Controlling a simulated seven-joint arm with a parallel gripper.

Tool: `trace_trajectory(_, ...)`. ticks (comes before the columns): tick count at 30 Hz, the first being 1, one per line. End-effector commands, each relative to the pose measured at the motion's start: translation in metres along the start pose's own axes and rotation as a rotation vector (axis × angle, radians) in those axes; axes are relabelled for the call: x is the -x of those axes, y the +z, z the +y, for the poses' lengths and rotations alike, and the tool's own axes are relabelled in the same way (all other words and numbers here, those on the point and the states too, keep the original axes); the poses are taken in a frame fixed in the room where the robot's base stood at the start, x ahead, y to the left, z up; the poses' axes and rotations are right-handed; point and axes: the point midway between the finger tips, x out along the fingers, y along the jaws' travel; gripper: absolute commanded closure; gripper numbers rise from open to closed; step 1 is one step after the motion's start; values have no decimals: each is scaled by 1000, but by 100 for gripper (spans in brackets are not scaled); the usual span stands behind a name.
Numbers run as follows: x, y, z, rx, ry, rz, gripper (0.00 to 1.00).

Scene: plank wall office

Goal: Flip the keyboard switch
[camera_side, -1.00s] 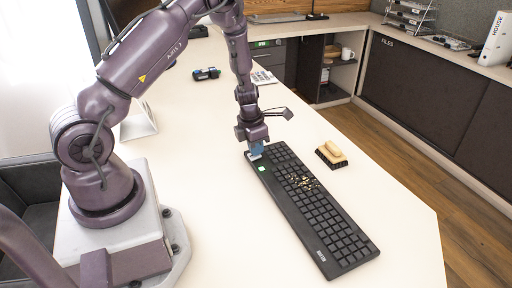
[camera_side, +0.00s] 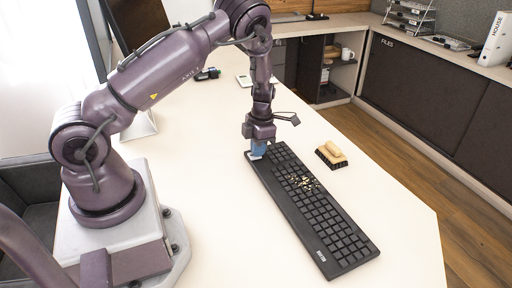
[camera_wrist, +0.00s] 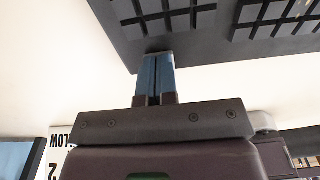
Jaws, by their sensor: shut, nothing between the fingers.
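A long black keyboard (camera_side: 312,208) lies at an angle on the white desk, with pale crumbs (camera_side: 306,184) scattered over its middle keys. My gripper (camera_side: 257,154) is at its far left corner, blue fingers pointing down, shut and empty. In the wrist view the blue fingers (camera_wrist: 155,62) are together and meet the keyboard's edge (camera_wrist: 135,48); I cannot tell whether they press on it. A small pale patch shows by the fingertips in the side view. The switch itself cannot be made out, and no green light shows on the keyboard.
A brush with a wooden back (camera_side: 331,154) lies to the right of the keyboard. A small dark-and-blue object (camera_side: 207,74) and a printed card (camera_side: 245,80) lie farther back. The desk in front and left of the keyboard is clear.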

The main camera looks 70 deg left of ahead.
Motion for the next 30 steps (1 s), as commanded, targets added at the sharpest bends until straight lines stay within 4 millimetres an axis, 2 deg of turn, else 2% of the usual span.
trace_trajectory(1, -8, 3, -3, -2, 6, -8, 100)
trace_trajectory(8, -8, 0, -2, -3, 6, -9, 100)
trace_trajectory(17, -9, -18, -2, -1, 3, 5, 100)
trace_trajectory(23, -9, -20, -2, -2, 0, 11, 100)
trace_trajectory(30, 1, -18, -1, -4, 3, 6, 100)
